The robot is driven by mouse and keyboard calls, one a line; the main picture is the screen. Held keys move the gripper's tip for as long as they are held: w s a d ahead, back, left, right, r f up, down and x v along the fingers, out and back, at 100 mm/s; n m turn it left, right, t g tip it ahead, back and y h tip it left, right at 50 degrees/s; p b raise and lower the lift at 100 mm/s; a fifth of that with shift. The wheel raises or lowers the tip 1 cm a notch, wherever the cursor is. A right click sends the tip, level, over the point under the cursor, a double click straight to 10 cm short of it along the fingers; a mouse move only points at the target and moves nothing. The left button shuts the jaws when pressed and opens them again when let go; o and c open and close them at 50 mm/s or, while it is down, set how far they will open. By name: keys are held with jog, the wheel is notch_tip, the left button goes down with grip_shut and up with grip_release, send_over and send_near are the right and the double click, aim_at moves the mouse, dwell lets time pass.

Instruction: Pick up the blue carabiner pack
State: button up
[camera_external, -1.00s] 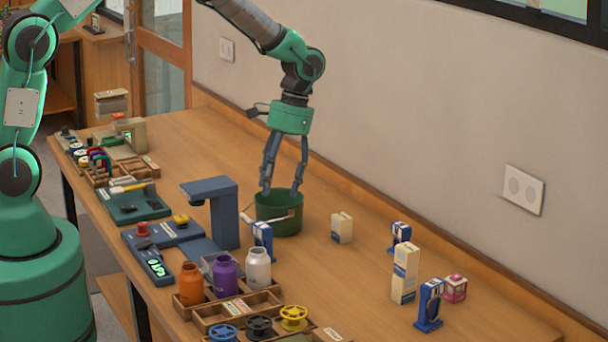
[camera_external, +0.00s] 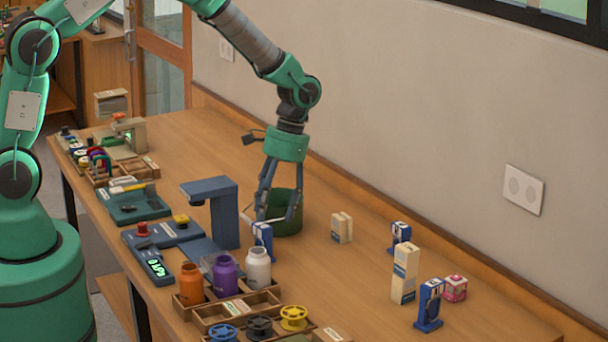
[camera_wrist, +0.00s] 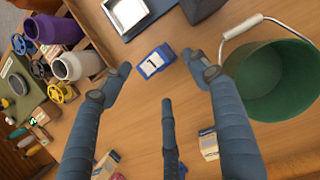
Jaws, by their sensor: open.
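A small blue-and-white pack (camera_external: 263,241) stands on the table in front of the green bucket. It shows in the wrist view (camera_wrist: 156,61) with a mark like "1" on its white face, near the gap between my fingertips. Similar blue-and-white packs stand farther right (camera_external: 400,237) and at the front right (camera_external: 430,306). I cannot tell from print which holds carabiners. My gripper (camera_external: 277,214) is open and empty, pointing down, above and behind the nearest pack. It also shows in the wrist view (camera_wrist: 157,64), apart from the pack.
The green bucket (camera_external: 288,222) with a white-gripped handle stands close beside my gripper. A blue-grey stand (camera_external: 222,208) is to the left. A wooden tray (camera_external: 210,312) with bottles and spools is in front. Cream boxes (camera_external: 404,274) stand on the right. The wall is behind.

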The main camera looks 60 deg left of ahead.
aim_at(264, 241)
jog(key=shift+x, duration=1.6)
jog(key=shift+b+x, duration=0.6)
jog(key=shift+x, duration=1.95)
jog(key=shift+d, duration=0.1)
grip_shut()
